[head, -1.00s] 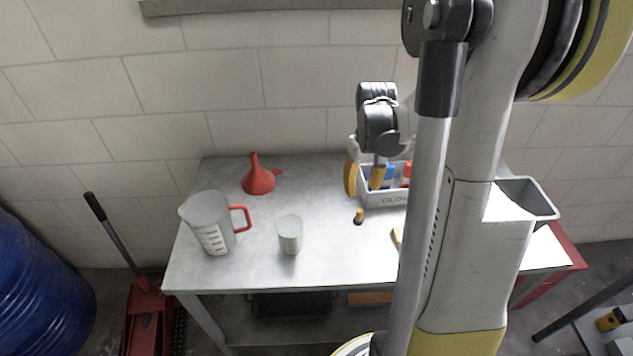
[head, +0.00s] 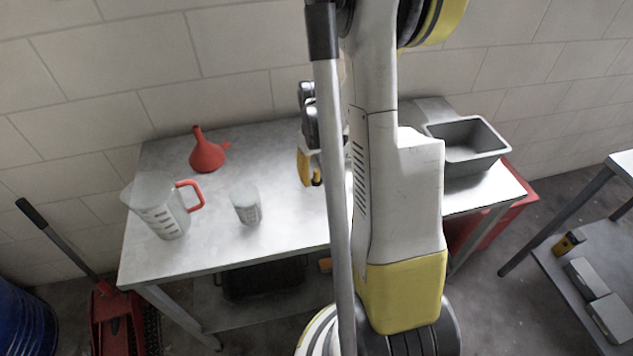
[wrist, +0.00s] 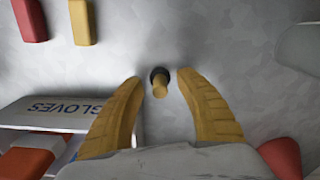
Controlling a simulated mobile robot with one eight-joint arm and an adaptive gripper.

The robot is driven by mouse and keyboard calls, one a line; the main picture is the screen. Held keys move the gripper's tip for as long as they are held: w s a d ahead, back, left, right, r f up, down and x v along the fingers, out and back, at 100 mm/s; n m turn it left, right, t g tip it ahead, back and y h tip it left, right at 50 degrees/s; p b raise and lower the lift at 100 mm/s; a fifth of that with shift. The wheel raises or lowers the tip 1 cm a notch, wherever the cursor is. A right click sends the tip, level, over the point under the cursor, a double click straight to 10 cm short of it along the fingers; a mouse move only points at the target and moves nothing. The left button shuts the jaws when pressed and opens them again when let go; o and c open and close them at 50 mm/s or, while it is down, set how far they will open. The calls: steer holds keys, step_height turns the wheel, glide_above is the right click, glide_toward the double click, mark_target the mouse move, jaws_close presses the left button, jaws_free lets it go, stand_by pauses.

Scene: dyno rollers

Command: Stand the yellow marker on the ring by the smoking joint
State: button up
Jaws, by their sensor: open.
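A small yellow peg-like piece with a dark round base, apparently the yellow marker (wrist: 160,88), stands upright on the metal table. In the wrist view it is just beyond and between the fingertips of my gripper (wrist: 158,80), with a gap on each side. My gripper is open and empty. In the head view, my gripper (head: 308,170) is low over the back of the table, partly behind my arm. The marker's dark part (head: 317,180) shows beside a finger. I cannot make out the ring or smoking joint in these views.
A GLOVES box (wrist: 50,112) is close left of my fingers. A red funnel (head: 207,153), jug (head: 160,208) and clear cup (head: 246,205) stand left on the table (head: 290,232). A grey bin (head: 470,148) is right. Red (wrist: 30,20) and yellow (wrist: 82,22) pieces lie apart.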

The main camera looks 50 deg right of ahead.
jaws_close()
steer(key=shift+r, duration=0.1)
